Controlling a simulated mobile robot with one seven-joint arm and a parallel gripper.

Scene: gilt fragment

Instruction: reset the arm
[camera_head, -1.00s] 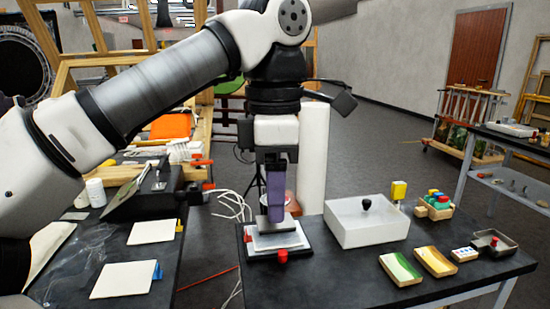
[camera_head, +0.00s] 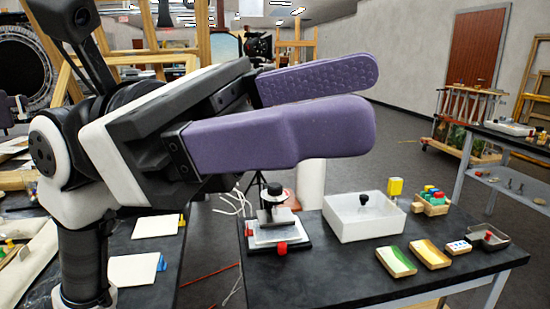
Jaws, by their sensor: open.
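My gripper (camera_head: 345,103) is large and close to the camera in the upper middle of the head view. Its two purple fingers point right and stand apart, with nothing between them. My arm is folded up at the left. The gripper is above and in front of the black table (camera_head: 345,270), touching nothing that I can see. A small black-topped tool (camera_head: 276,205) stands on a white plate with red knobs (camera_head: 277,237) on the table, below the fingers.
A white box (camera_head: 370,222) with a black knob stands on the table. White cards (camera_head: 157,226) lie on the left table.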

